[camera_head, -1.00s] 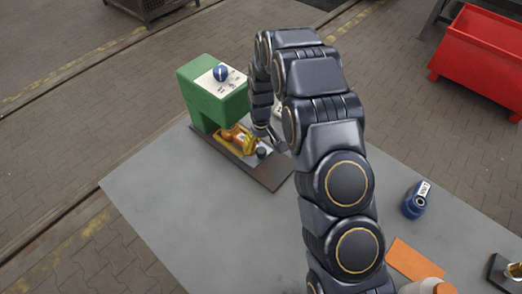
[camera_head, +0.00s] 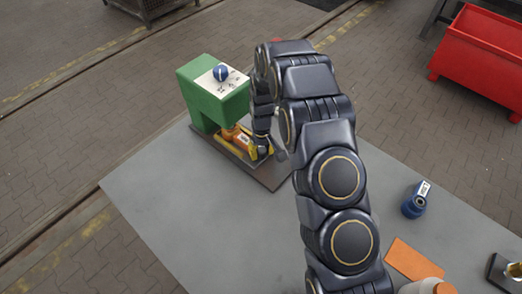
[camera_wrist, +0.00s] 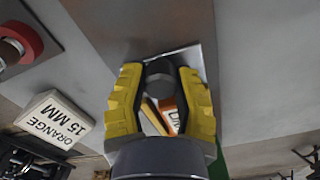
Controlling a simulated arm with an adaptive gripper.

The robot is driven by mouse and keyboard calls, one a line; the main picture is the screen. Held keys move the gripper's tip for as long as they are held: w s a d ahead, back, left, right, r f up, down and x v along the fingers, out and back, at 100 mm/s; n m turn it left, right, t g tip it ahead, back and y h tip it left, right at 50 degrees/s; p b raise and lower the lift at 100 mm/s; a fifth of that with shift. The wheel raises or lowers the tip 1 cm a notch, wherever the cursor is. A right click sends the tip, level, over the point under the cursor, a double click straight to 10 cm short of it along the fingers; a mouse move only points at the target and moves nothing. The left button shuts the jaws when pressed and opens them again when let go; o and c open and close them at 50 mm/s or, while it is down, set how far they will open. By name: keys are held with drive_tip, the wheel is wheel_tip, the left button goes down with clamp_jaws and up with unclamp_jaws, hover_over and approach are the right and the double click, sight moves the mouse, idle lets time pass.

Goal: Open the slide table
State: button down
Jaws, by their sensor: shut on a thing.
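A green machine (camera_head: 205,98) stands on a dark base plate (camera_head: 272,178) at the back of the grey table. Its pale top carries a blue ball (camera_head: 220,72). The slide table shows in the wrist view as a shiny metal plate (camera_wrist: 195,55) with a grey round knob (camera_wrist: 159,68) on it. My gripper (camera_wrist: 161,72) has its yellow fingers on both sides of this knob and is shut on it. An orange part with a white label (camera_wrist: 172,115) shows between the fingers. In the head view my gripper (camera_head: 260,151) is low at the machine's front and hides the knob.
A blue labelled cylinder (camera_head: 415,201), an orange sheet (camera_head: 413,258) and a white bottle with an orange cap (camera_head: 430,287) are at the table's right. A white "ORANGE 15 MM" block (camera_wrist: 52,122) shows in the wrist view. The table's left front is clear.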

drive_tip(key=s+d, duration=0.8)
drive_tip(key=d, duration=0.1)
drive_tip(key=shift+s, duration=0.4)
drive_tip(key=c, duration=0.7)
unclamp_jaws()
wheel_tip(320, 180, up, 12)
